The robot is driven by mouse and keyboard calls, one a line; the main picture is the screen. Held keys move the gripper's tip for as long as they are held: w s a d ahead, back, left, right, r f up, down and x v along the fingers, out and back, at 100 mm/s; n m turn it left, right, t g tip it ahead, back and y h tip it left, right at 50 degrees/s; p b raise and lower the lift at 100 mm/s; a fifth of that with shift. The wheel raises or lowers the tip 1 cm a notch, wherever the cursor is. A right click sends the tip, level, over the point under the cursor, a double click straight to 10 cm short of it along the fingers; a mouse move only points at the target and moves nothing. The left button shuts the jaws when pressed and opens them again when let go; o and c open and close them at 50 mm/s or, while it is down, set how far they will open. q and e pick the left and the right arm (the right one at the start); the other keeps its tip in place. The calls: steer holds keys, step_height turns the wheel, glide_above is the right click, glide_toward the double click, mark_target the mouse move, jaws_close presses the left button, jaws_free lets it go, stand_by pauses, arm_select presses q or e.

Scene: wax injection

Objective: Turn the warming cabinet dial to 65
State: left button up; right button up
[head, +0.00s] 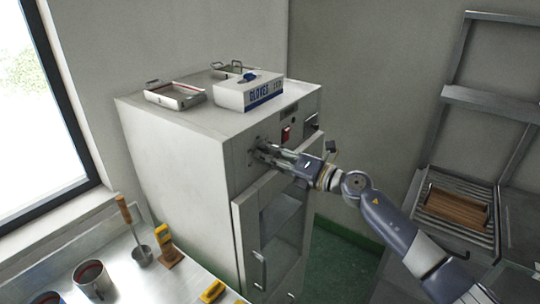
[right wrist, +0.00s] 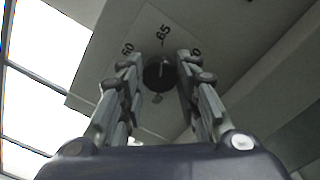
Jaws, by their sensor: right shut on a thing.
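The white warming cabinet (head: 170,150) stands in the corner. Its dial is mostly hidden behind my right gripper (head: 264,149) in the head view. In the right wrist view the dark round dial (right wrist: 158,72) sits between the two fingers of my right gripper (right wrist: 160,75), which is shut on it. The marking 65 (right wrist: 164,32) is above the dial, with 60 (right wrist: 127,49) to its left and a partly hidden number to its right. A pale line on the dial seems to point up towards 65. My left gripper is not in view.
A red switch (head: 286,133) is right of the dial. The cabinet door (head: 246,262) hangs below my right arm. A bench with pots (head: 94,280) is at lower left.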

steer(key=o, duration=1.1)
steer(key=shift+d, duration=0.1)
steer(key=shift+c, duration=0.2)
steer(key=v, duration=1.2)
